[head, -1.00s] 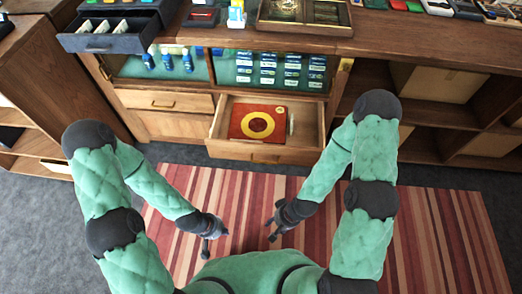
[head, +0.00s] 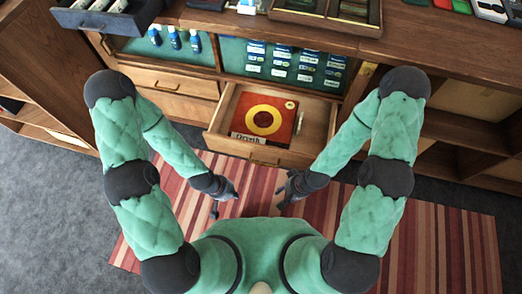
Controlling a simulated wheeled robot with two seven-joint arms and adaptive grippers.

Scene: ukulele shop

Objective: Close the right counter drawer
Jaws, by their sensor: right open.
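The right counter drawer (head: 316,118) is pulled out from the wooden counter, below the glass display. Inside it lies a red-orange square item with a yellow ring (head: 264,116), with a small label at its front. A brass handle (head: 264,160) is on the drawer front. My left gripper (head: 223,200) is in front of the drawer, low and to the left, apart from it; its finger state is unclear. My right gripper (head: 285,193) is open and empty, in front of the drawer to the right, not touching it.
The left drawer (head: 165,78) looks shut. A dark tray (head: 105,18) sticks out from the countertop at the upper left. Open shelves (head: 455,125) stand at the right. A striped rug (head: 440,235) covers the floor in front.

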